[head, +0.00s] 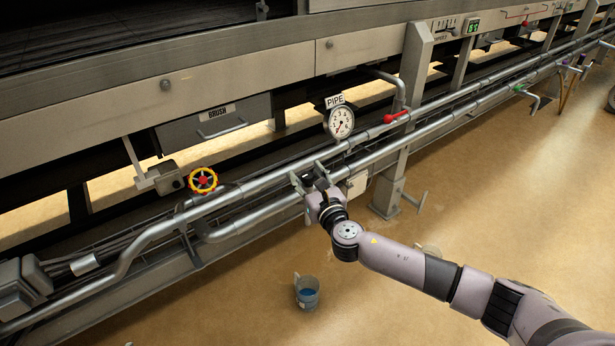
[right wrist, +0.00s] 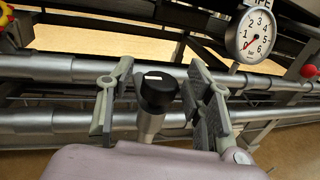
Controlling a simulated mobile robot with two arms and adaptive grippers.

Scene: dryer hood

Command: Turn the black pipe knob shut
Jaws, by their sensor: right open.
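The black pipe knob (right wrist: 157,90) shows in the right wrist view as a short black cylinder on a silver stem, in front of the metal pipes. My right gripper (right wrist: 160,72) is open, with one finger to the left of the knob and the other to the right. Visible gaps separate the knob from both fingers in this view. In the head view my right gripper (head: 308,176) is at the pipes below the gauge, and I cannot make out the knob clearly there. My left gripper is in neither view.
A round pressure gauge (head: 340,122) labelled PIPE stands above the pipes. A red-handled lever (head: 396,116) is to its right, and a yellow-and-red handwheel (head: 203,180) to the left.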

